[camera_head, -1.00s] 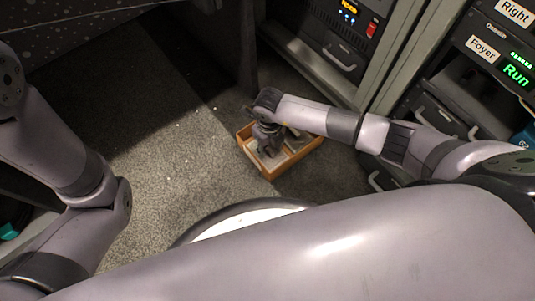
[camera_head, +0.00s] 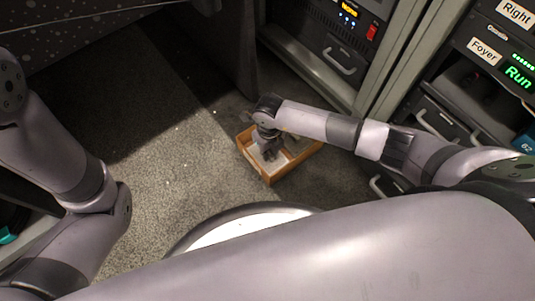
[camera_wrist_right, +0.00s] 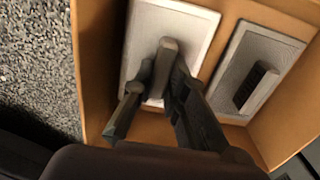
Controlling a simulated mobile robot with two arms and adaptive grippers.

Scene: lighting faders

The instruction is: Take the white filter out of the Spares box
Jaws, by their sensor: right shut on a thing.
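The Spares box (camera_head: 292,168) is a shallow orange-brown open tray on the floor; no label is legible on it. In the right wrist view it (camera_wrist_right: 94,60) holds two flat panels in separate compartments. The white filter (camera_wrist_right: 196,27) is a pale panel with a white rim and a grey upright handle, in the left compartment. My right gripper (camera_head: 268,152) reaches down into the box. In the wrist view its fingers (camera_wrist_right: 162,80) are closed around the white filter's handle, and the filter lies inside the box walls. My left gripper is out of view.
A grey panel (camera_wrist_right: 258,62) with a dark handle lies in the right compartment, beyond a divider. Rack units with handles and lit displays (camera_head: 345,58) stand behind and right of the box. Open carpet (camera_head: 170,165) lies to the left.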

